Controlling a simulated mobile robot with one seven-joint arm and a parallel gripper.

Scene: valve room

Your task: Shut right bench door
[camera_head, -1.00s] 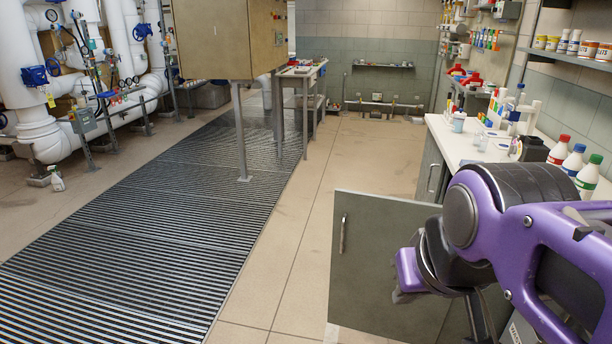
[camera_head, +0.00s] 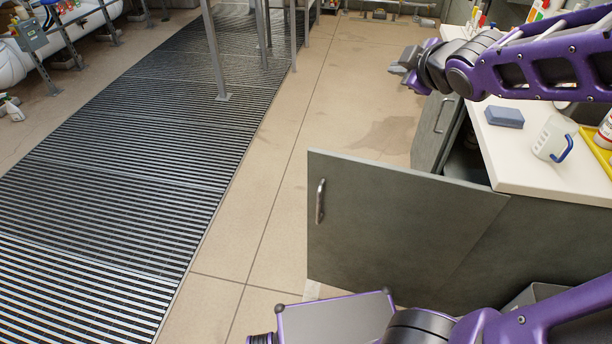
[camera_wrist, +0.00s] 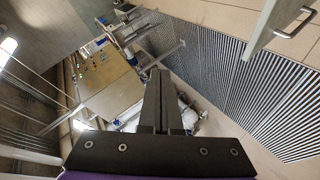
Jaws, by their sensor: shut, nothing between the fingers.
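The right bench door (camera_head: 400,215) is a grey-green panel. It stands wide open, swung out from the bench over the tiled floor. Its bar handle (camera_head: 320,201) is near the free edge on the left. The bench (camera_head: 580,176) has a pale top. My gripper (camera_head: 398,68) is past the door, above the far floor and left of the bench edge, apart from the door. In the wrist view its two dark fingers (camera_wrist: 160,100) are together with nothing between them. A pale panel with a handle (camera_wrist: 272,22), apparently the door, shows there at upper right.
A second bench door (camera_head: 432,132) with a handle stands at the bench front beyond the open one. A blue-grey block (camera_head: 504,117) and a white jug (camera_head: 555,138) are on the bench top. Dark floor grating (camera_head: 120,180) lies left. The tiled floor between is clear.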

